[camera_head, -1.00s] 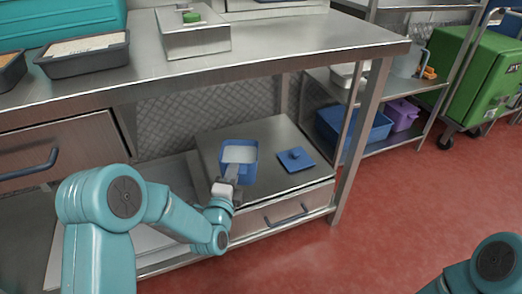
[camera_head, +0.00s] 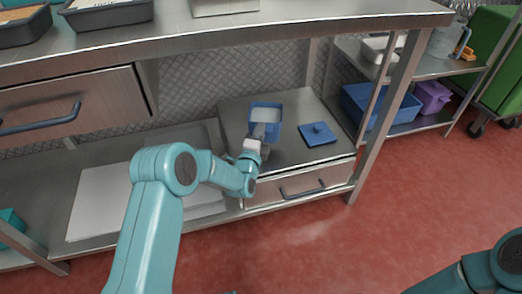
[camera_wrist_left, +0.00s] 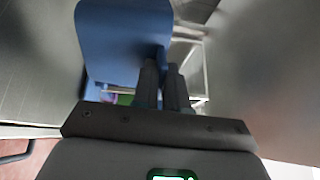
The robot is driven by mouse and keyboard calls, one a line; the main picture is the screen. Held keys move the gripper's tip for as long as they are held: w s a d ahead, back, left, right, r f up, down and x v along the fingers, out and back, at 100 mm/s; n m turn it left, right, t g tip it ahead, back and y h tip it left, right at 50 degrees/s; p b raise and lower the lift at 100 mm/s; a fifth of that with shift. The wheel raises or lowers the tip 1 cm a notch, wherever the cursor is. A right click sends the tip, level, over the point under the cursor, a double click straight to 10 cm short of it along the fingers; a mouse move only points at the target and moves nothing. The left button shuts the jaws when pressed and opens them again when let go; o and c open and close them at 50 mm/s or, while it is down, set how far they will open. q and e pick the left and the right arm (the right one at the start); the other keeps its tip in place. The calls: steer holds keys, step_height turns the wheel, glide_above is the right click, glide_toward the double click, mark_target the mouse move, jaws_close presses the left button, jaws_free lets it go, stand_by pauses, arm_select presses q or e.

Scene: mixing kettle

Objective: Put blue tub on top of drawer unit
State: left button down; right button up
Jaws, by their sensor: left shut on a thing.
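The open blue tub (camera_head: 266,106) with pale contents is at the top of the low drawer unit (camera_head: 292,106), toward its left side. I cannot tell whether its base touches the surface. My left gripper (camera_head: 258,139) is shut on the tub's near side. In the left wrist view, the tub's blue wall (camera_wrist_left: 122,45) rises beside the gripper fingers (camera_wrist_left: 164,85). A blue lid (camera_head: 319,135) with a knob lies on the unit to the right of the tub. My right gripper is out of view; only part of that arm shows at the lower right.
A steel table (camera_head: 330,22) overhangs the unit, and its front leg (camera_head: 385,105) stands to the right. A lower shelf (camera_head: 100,200) lies left. A rack holds a blue crate (camera_head: 378,107) and a purple box (camera_head: 432,97). Red floor in front is clear.

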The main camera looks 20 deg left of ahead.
arm_select(q)
step_height(320, 180, down, 6)
steer(key=shift+f+b, duration=0.1)
steer(key=shift+b, duration=1.15)
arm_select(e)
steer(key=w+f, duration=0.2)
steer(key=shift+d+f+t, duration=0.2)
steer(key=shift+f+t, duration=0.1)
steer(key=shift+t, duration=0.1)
arm_select(q)
steer(key=c, duration=1.2)
jaws_free()
steer(key=shift+f, duration=0.15)
steer(key=shift+o, duration=0.2)
steer(key=shift+s+p, duration=0.3)
steer(key=shift+p, duration=0.05)
steer(key=s+p, duration=0.3)
steer(key=s, duration=0.8)
steer(key=shift+s+d+f, duration=0.2)
steer(key=shift+d+f, duration=0.1)
steer(key=shift+f, duration=0.05)
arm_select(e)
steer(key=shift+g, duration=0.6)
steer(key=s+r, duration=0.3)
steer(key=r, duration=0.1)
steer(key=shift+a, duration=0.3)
